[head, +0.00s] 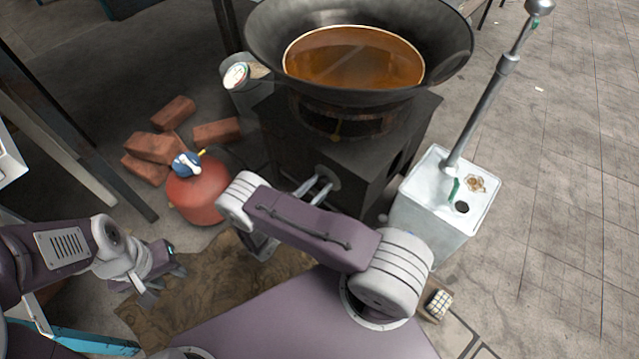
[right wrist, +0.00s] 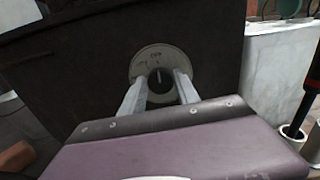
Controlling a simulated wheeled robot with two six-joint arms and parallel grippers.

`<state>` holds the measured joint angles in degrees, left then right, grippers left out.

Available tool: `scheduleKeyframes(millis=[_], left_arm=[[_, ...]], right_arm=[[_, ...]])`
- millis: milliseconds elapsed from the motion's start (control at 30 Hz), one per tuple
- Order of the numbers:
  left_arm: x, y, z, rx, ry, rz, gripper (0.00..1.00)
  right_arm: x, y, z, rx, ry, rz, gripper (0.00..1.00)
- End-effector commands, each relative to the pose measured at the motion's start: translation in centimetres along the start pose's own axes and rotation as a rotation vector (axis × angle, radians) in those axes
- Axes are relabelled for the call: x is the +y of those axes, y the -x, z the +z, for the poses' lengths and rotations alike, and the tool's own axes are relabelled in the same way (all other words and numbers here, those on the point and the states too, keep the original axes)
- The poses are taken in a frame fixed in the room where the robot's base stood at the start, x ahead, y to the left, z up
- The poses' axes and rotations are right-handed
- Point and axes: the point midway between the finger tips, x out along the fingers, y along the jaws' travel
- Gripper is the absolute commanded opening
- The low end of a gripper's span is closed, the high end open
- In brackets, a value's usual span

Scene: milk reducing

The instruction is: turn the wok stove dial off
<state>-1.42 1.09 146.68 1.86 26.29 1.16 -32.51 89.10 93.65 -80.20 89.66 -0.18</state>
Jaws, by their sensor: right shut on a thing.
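The wok stove (head: 395,150) is a dark block under a large black wok (head: 455,45) holding brown-orange liquid. Its dial is a round grey plate (right wrist: 152,53) with a dark knob (right wrist: 160,82) on the front face. The knob's pale line points upward, towards a mark that looks like OFF. My right gripper (head: 318,187) is at the dial; in the right wrist view its two fingers (right wrist: 160,90) are shut on the knob, one on each side. My left gripper (head: 162,284) is open and empty above the brown mat, away from the stove.
A red gas cylinder (head: 193,200) with a blue valve stands left of the stove, with several bricks (head: 155,148) behind it. A white metal box (head: 425,200) with a pole stands to the right. A grey bucket (head: 250,98) is behind. Tiled floor at right is open.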

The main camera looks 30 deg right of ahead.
Motion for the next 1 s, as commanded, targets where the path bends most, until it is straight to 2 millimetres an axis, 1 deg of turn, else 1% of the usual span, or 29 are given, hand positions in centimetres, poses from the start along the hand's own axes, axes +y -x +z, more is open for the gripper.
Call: scheduleKeyframes(millis=[200,667,700,733,767,1000], left_arm=[[0.01,0.32,-0.03,0.000,0.000,0.000,0.36],[0.01,0.30,-0.03,0.000,0.000,0.000,0.36],[0.01,0.30,-0.03,0.000,0.000,0.000,0.36],[0.01,0.29,-0.03,0.000,0.000,0.000,0.36],[0.01,0.29,-0.03,0.000,0.000,0.000,0.36],[0.01,0.31,-0.03,0.000,0.000,0.000,0.36]], right_arm=[[-0.05,-0.23,-0.19,0.003,-0.048,-0.003,0.00],[-0.20,-0.33,-0.53,0.010,-0.054,-0.008,0.00],[-0.21,-0.33,-0.54,0.009,-0.054,-0.008,0.46],[-0.20,-0.33,-0.53,0.009,-0.054,-0.007,0.54],[-0.19,-0.32,-0.52,0.009,-0.054,-0.007,0.60],[-0.14,-0.25,-0.39,0.007,-0.055,-0.005,0.60]])
